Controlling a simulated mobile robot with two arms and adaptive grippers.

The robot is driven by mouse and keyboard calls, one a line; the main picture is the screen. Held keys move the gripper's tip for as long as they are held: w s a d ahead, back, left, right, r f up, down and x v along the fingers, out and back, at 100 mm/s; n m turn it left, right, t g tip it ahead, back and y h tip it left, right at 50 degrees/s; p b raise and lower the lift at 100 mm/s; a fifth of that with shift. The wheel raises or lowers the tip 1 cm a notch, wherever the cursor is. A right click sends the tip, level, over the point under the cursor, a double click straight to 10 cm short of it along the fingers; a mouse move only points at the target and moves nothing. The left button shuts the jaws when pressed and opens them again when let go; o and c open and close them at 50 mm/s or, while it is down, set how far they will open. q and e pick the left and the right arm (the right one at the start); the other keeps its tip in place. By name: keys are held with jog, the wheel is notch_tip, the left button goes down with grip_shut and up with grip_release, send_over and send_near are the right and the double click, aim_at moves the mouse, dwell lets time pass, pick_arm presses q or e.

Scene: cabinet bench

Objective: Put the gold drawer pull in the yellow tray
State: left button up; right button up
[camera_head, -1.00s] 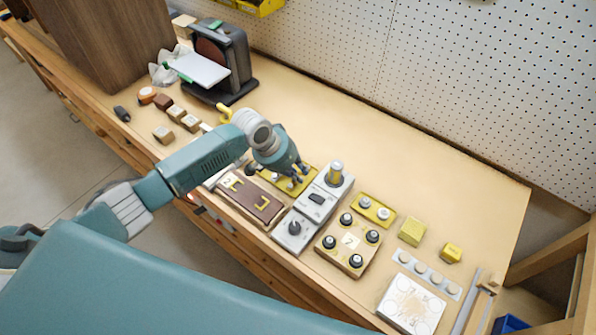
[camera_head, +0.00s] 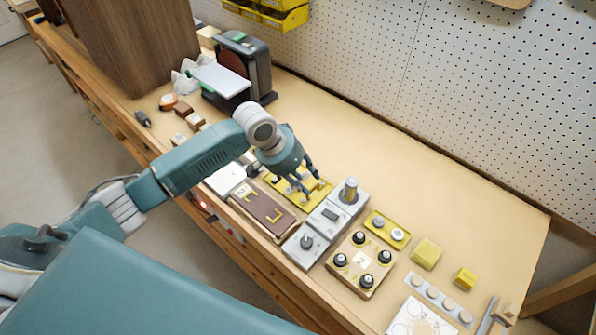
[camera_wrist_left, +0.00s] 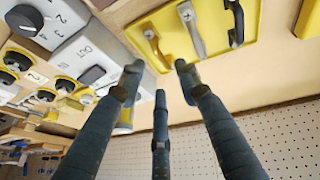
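The yellow tray (camera_head: 322,192) lies on the bench under my left gripper (camera_head: 306,186); it also shows at the top of the left wrist view (camera_wrist_left: 212,20). In that view a gold-brown drawer pull (camera_wrist_left: 157,46), a silver pull (camera_wrist_left: 191,30) and a dark pull (camera_wrist_left: 236,24) lie side by side in the tray. My left gripper (camera_wrist_left: 157,78) has its fingers apart with nothing between them, just short of the tray and the gold pull. In the head view the fingers partly cover the tray. My right gripper is not in view.
A brown board (camera_head: 262,212) with yellow bracket shapes lies in front of the tray. A grey panel with knobs (camera_head: 325,222), a board with black knobs (camera_head: 362,262) and yellow blocks (camera_head: 426,253) stand to the right. The bench behind the tray is clear up to the pegboard (camera_head: 400,70).

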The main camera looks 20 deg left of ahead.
pick_arm(q)
jog(key=v, duration=0.5)
jog(key=shift+s+a+r+b, duration=0.1)
jog(key=shift+r+b, duration=0.2)
jog(key=shift+r, duration=0.1)
